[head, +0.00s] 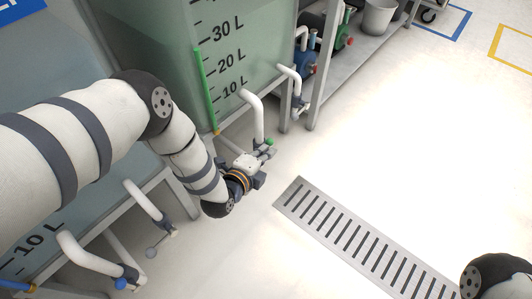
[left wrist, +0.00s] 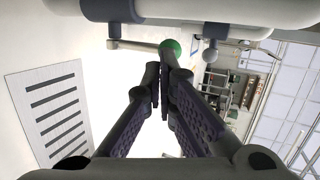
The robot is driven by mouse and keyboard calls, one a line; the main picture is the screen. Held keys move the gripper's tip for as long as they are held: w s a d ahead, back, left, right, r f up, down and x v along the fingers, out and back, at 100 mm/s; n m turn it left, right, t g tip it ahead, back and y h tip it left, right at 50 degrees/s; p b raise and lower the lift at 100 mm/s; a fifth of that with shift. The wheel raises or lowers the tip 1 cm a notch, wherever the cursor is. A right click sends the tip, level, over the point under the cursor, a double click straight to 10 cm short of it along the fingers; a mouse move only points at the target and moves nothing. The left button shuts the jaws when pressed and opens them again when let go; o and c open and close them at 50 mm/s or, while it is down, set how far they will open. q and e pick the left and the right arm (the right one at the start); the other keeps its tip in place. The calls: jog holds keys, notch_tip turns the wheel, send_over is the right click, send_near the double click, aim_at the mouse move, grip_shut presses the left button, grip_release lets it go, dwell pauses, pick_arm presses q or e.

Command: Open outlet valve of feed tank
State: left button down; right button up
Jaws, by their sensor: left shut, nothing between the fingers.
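A tank (head: 165,45) with a green level strip and litre marks stands at upper centre of the head view. Its white outlet pipe (head: 257,118) bends down to a valve with a green ball handle (head: 269,142). My left gripper (head: 268,153) is shut and empty beside this valve, and partly hides it. In the left wrist view, the shut fingertips (left wrist: 161,70) lie just below the green ball (left wrist: 170,47); I cannot tell if they touch. The grey lever (left wrist: 138,44) runs roughly along the white pipe (left wrist: 240,12) there. My right gripper is out of view.
Another tank's pipe (head: 90,255) with a blue-knobbed valve is at lower left. A grey-ball valve (head: 152,252) is nearby. A second pipe (head: 290,75) and the metal frame legs (head: 285,112) stand right of the gripper. A floor drain grate (head: 365,240) lies on open floor.

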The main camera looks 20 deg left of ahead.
pick_arm(q)
jog(key=shift+w+d+r, duration=0.1)
jog(key=shift+w+r, duration=0.05)
jog(key=shift+w, duration=0.3)
jog(key=shift+w+d+r, duration=0.1)
jog(key=shift+w+r, duration=0.05)
jog(key=shift+w, duration=0.3)
jog(key=shift+r, duration=0.15)
